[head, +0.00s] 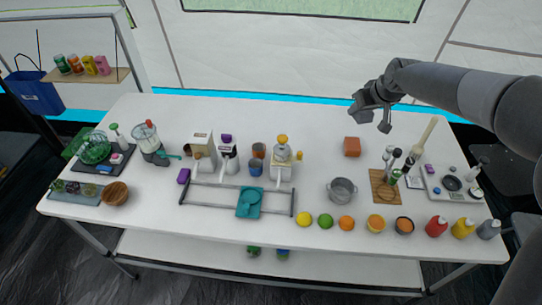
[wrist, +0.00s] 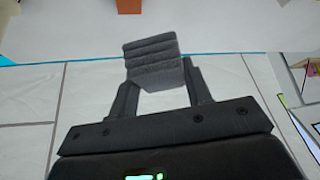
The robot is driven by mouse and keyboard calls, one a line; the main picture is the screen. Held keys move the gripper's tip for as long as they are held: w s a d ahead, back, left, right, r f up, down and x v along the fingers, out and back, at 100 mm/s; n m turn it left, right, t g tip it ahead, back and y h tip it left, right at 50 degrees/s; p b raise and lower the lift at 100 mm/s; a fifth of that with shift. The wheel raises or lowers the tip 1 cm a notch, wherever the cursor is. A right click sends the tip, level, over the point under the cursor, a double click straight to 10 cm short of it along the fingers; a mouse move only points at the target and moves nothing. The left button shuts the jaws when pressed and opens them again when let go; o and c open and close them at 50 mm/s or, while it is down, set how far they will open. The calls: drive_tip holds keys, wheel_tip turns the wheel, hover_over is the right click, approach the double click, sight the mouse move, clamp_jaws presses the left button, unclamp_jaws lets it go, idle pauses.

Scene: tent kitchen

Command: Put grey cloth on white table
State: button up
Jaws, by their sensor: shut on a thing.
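The grey cloth (wrist: 150,58) is folded in thick ridges and held between the two fingertips of my gripper (wrist: 158,78) in the wrist view. In the head view my gripper (head: 374,106) is shut on the cloth (head: 360,104), above the back right part of the white table (head: 300,118). The cloth looks clear of the tabletop, but its exact height is hard to tell. In the wrist view the cloth overlaps the white table's edge (wrist: 220,38).
A reddish-brown block (head: 352,147) lies on the table in front of my gripper. A metal pot (head: 342,190), a wooden board (head: 384,188) with bottles and a tray (head: 452,186) stand nearer the front. The back strip of the table is mostly bare.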

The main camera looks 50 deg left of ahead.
drive_tip(key=s+a, duration=0.2)
hover_over(306, 149)
drive_tip(key=d, duration=0.2)
drive_tip(key=shift+n, duration=0.3)
drive_tip(key=f, duration=1.7)
drive_tip(key=shift+s+a+f, duration=0.1)
drive_tip(key=shift+s+f, duration=0.2)
drive_tip(key=shift+f, duration=2.05)
drive_tip(key=o, duration=1)
drive_tip(key=shift+f, duration=0.15)
